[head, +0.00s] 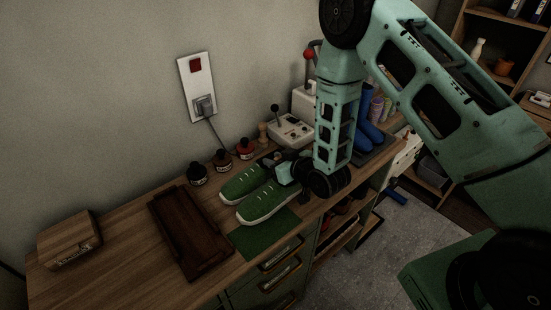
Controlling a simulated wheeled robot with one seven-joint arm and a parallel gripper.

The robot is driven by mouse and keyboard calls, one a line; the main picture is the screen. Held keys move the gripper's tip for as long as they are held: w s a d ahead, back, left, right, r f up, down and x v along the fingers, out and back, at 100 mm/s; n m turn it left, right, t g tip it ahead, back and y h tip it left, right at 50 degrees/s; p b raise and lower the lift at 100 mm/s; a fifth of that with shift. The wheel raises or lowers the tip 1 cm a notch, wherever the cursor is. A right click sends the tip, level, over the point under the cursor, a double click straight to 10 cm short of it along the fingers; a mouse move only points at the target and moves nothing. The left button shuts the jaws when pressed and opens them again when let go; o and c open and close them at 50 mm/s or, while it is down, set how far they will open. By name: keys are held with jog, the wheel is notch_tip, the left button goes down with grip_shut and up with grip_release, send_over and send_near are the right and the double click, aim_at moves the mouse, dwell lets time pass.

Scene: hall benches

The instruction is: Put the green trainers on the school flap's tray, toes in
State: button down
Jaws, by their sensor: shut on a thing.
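A pair of green trainers (262,203) with white soles is at the middle of the wooden bench, side by side, toes toward the lower left. The nearer trainer partly overlies a flat green mat (262,237). My gripper (297,178) is at the heel end of the trainers and is shut on them; its fingers and the heels are largely hidden by my arm. I cannot tell whether the soles touch the bench. No flap is clearly recognisable; a dark brown wooden tray (205,262) lies left of the trainers.
Several small dark and red bottles (221,160) stand behind the trainers. A wooden box (69,239) is at the far left. A control box with a lever (290,130) and blue boots (370,136) stand further right. Bare bench lies between box and tray.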

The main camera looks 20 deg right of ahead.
jog(key=shift+f, duration=0.15)
jog(key=c, duration=1.1)
grip_release()
